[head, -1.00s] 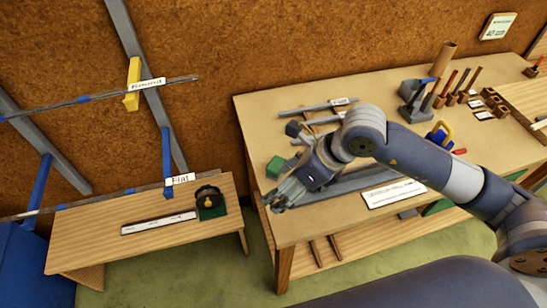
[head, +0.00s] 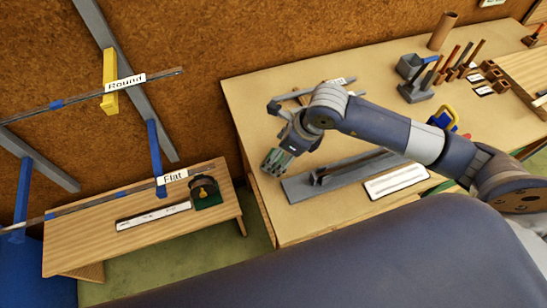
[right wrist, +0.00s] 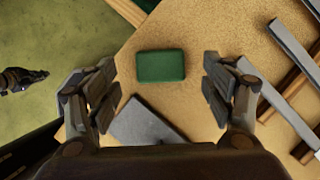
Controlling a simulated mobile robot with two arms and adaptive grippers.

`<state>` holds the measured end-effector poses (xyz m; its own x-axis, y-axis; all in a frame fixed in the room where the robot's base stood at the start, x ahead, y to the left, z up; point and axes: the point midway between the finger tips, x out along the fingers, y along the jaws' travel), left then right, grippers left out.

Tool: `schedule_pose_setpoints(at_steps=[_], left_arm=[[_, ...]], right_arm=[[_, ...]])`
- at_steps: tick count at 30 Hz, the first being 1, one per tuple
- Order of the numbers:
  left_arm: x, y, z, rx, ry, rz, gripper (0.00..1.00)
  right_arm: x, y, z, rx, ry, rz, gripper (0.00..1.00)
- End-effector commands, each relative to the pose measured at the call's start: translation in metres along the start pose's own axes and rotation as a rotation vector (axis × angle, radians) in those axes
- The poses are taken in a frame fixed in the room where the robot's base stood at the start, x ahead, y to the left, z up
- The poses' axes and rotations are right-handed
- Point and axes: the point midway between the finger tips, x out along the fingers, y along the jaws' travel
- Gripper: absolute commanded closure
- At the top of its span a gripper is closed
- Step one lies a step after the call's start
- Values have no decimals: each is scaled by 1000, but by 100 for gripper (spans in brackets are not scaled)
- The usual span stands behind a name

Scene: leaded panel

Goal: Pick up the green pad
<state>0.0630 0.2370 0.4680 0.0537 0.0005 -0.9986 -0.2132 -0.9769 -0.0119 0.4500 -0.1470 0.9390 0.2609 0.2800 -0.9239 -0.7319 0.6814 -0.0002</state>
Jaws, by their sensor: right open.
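The green pad (right wrist: 161,66) is a small dark green block lying on the tan workbench top in the right wrist view, near the bench's edge. My right gripper (right wrist: 160,85) is open, with its fingers apart to the left and right of the pad and nothing held between them. In the head view my right gripper (head: 276,161) is over the left end of the workbench and hides the pad. A small dark jaw-like part (right wrist: 22,78) over the floor appears to be my left gripper; its opening is unclear.
A grey board (head: 300,188) lies beside the gripper; its end also shows in the right wrist view (right wrist: 145,125). Grey bars (right wrist: 295,45) lie on wooden strips to the right. A low bench (head: 85,250) stands left.

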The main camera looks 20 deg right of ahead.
Motion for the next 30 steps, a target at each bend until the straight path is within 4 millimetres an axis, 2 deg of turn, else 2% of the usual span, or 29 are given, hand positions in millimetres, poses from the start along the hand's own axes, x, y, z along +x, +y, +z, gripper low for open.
schedule_pose_setpoints(at_steps=[3, 9, 18, 19, 20, 25, 28, 30], left_arm=[[-14, -2, -16, 0, 21, -3, 100], [-22, -6, -42, 0, 62, -6, 100], [-21, -4, -30, 0, 41, -5, 100], [-21, -4, -28, 0, 39, -4, 100], [-21, -4, -26, 0, 36, -4, 100], [-21, -3, -20, 0, 27, -3, 100], [-21, -3, -20, 0, 28, -3, 100], [-21, -3, -21, 0, 28, -3, 100]], right_arm=[[13, 1, 1, 3, 4, 4, 25], [38, 0, 1, 2, 2, 3, 25], [44, 0, 1, -1, 0, 1, 25], [44, 0, 1, 0, 0, 1, 27], [44, 0, 1, 0, 0, 1, 34], [44, 0, 0, 0, 1, 1, 73], [44, -1, 1, 0, 0, 1, 73], [44, -1, 1, 0, 1, 1, 77]])
